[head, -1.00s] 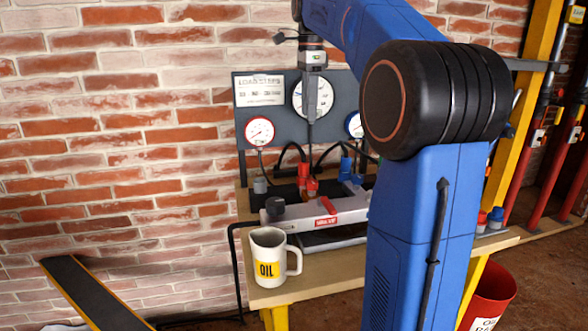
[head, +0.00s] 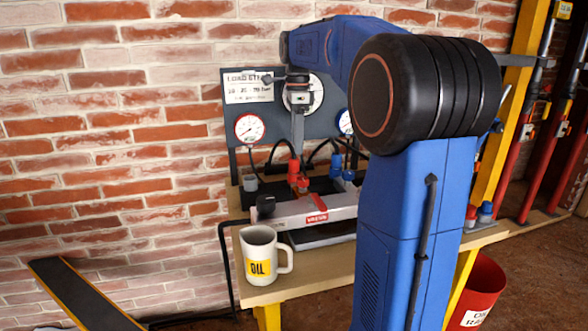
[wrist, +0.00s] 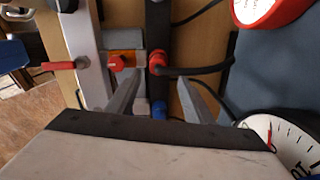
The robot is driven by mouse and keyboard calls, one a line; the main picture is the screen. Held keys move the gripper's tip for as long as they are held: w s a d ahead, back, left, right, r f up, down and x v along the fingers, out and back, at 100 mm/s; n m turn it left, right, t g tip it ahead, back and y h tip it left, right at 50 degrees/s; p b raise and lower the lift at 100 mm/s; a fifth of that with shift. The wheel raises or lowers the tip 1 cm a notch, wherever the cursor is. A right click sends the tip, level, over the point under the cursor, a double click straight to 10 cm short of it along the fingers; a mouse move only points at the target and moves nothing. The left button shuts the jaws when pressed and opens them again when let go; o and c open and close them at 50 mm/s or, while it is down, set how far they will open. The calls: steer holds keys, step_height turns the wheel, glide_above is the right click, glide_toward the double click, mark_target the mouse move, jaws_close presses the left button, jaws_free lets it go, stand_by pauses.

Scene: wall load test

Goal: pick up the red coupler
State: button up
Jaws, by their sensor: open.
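The red coupler (head: 294,170) stands upright at the back of the bench in the head view, with a black hose attached. In the wrist view the red coupler (wrist: 157,63) appears near the middle, with its hose running to the right. My gripper (head: 298,148) hangs pointing down just above it. In the wrist view my gripper (wrist: 160,88) is open, and the coupler shows in line with the gap between the fingertips. I see no contact. A second red fitting (wrist: 119,63) sits on an orange block beside it.
A blue coupler (head: 336,163) stands to the right. A gauge panel (head: 275,125) rises close behind. A grey press-like bar (head: 320,205) with a red label lies in front. An OIL mug (head: 259,255) stands at the bench's front left. A red bucket (head: 479,290) is below right.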

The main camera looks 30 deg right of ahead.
mark_target(294, 158)
steer(key=shift+a+f, duration=0.15)
steer(key=shift+f, duration=0.8)
steer(key=shift+a+f, duration=0.2)
steer(key=shift+f, duration=0.75)
steer(key=shift+a+f, duration=0.15)
steer(key=shift+f, duration=0.8)
steer(key=c, duration=1.1)
